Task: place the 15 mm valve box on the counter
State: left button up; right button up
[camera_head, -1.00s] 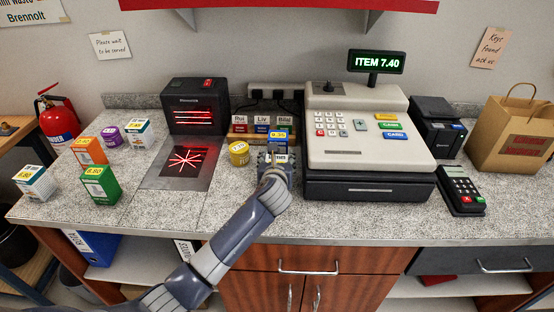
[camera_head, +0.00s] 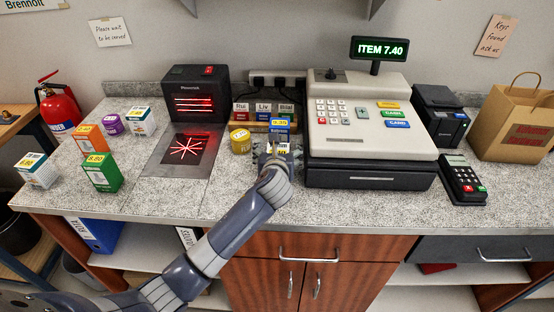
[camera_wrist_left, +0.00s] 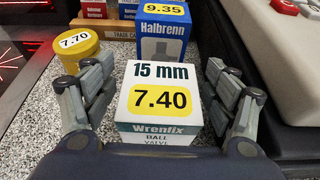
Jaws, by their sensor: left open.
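The 15 mm valve box (camera_wrist_left: 160,100), white with a dark teal band and a yellow 7.40 label, stands upright between the fingers of my left gripper (camera_wrist_left: 160,98) in the left wrist view. The fingers are open, with a visible gap on each side of the box. The box appears to rest on the speckled counter (camera_head: 240,195), but its base is hidden. In the head view my left gripper (camera_head: 280,153) is in front of the blue Halbrenn box (camera_head: 281,126) and hides most of the valve box. My right gripper is not in view.
The cash register (camera_head: 365,125) stands close on the right. A yellow tub (camera_head: 240,141) is at the left, beside the scanner (camera_head: 195,92) and its glass plate. Several boxes, including a green one (camera_head: 103,172), stand at the far left. The front counter strip is clear.

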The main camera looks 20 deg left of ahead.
pick_arm(q)
jog(key=v, duration=1)
jog(key=shift+f, duration=0.1)
